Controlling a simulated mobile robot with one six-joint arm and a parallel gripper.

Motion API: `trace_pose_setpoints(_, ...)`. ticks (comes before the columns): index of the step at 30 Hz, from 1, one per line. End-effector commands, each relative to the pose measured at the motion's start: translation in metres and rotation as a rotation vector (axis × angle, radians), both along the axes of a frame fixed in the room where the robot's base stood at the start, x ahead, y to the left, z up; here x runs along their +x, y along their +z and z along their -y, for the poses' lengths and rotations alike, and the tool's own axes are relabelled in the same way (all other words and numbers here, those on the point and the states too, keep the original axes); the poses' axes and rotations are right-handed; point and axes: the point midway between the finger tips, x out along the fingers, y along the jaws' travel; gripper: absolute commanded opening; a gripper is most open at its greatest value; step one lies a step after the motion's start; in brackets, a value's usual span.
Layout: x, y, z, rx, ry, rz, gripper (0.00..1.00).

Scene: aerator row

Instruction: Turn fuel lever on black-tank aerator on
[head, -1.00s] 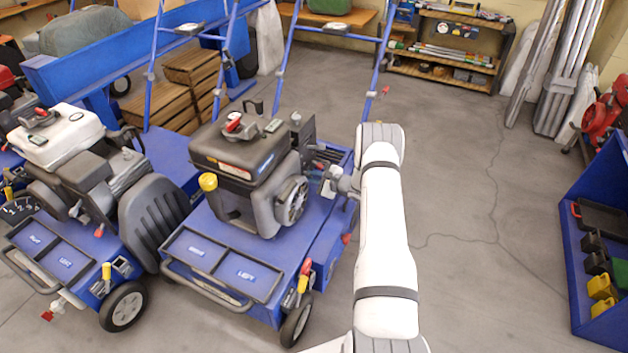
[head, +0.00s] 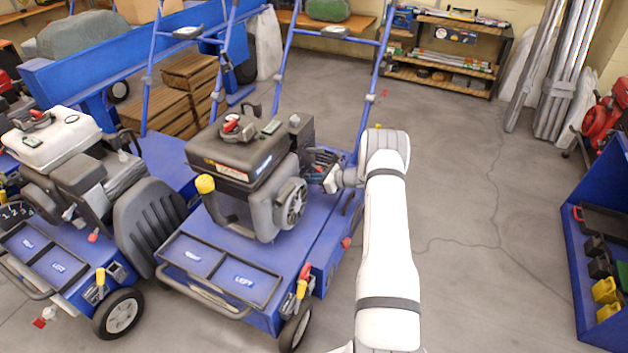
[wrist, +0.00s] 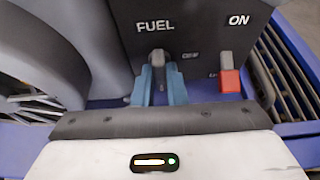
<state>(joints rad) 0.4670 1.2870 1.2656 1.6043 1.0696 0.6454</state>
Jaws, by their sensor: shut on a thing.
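The black-tank aerator (head: 235,160) stands in the middle of the head view, a blue machine with a black fuel tank on its engine. In the wrist view its dark panel (wrist: 195,30) carries the words FUEL and ON, with a smaller OFF label partly readable. The grey fuel lever (wrist: 157,57) sits just below FUEL, between the blue fingers of my gripper (wrist: 159,75). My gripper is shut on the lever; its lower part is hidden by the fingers. In the head view my gripper (head: 325,170) reaches the engine's right side, where the lever cannot be made out.
A red-based grey switch (wrist: 229,75) is right of the lever. A white-tank aerator (head: 60,140) stands close on the left. Blue handle bars (head: 370,100) rise behind the engine. A blue bin (head: 590,250) is at the far right. The floor right of my arm is clear.

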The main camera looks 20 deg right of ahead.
Motion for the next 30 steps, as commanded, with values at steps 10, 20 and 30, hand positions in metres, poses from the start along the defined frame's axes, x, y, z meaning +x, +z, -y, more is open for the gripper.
trace_pose_setpoints(10,0.0002,-0.0001,0.0002,0.013,-0.002,-0.011,0.00)
trace_pose_setpoints(20,0.0003,-0.0001,0.0000,0.012,-0.001,-0.010,0.26)
trace_pose_setpoints(30,-0.0006,0.0010,0.0010,0.011,-0.001,-0.010,0.34)
